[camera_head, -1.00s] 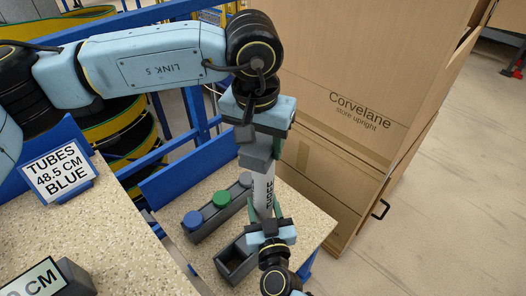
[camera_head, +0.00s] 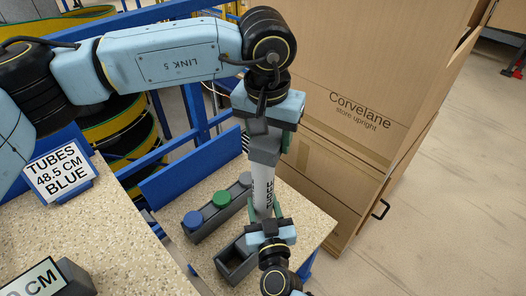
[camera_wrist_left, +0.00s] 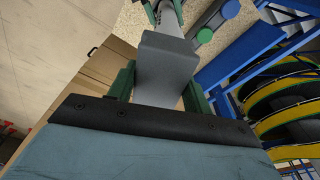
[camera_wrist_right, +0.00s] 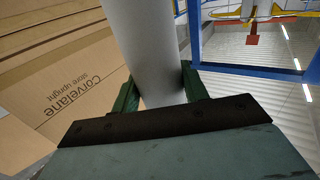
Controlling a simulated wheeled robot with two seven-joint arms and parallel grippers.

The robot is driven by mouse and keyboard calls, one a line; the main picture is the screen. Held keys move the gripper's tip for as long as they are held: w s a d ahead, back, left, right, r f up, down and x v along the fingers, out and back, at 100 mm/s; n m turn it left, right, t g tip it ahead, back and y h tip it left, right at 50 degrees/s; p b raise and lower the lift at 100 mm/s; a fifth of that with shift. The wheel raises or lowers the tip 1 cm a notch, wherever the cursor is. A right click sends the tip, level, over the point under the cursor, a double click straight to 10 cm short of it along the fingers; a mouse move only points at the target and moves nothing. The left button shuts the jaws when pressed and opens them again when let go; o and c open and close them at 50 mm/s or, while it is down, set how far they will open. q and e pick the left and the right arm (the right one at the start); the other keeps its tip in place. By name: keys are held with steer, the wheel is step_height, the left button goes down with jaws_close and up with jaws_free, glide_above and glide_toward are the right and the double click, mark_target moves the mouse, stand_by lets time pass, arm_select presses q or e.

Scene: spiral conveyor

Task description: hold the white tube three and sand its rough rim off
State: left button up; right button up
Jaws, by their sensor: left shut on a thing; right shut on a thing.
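The white tube (camera_head: 263,186) stands roughly upright over the small speckled table, with dark lettering on its side. My right gripper (camera_head: 270,226) is shut on it low down; the right wrist view shows the tube (camera_wrist_right: 143,45) between the green fingers (camera_wrist_right: 158,88). My left gripper (camera_head: 268,128) is shut on a grey block (camera_head: 264,146) at the tube's upper end. In the left wrist view the block (camera_wrist_left: 166,55) sits between the fingers (camera_wrist_left: 158,90), with the tube (camera_wrist_left: 170,18) beyond it. The block hides the rim, so I cannot tell whether they touch.
A grey rack (camera_head: 205,228) with blue (camera_head: 193,219) and green (camera_head: 222,198) caps and an open grey box (camera_head: 234,263) stand on the small table (camera_head: 300,205). A large cardboard carton (camera_head: 345,75) is close behind. A sign (camera_head: 60,168) stands on the left counter.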

mark_target(253, 145)
stand_by(0.6)
arm_select(q)
steer(key=shift+s+a+r, duration=0.15)
steer(key=shift+s+a, duration=1.25)
steer(key=shift+s, duration=0.05)
steer(key=shift+f, duration=0.2)
steer(key=shift+w+d+r, duration=0.1)
steer(key=shift+w+d, duration=1.35)
steer(key=shift+r, duration=0.1)
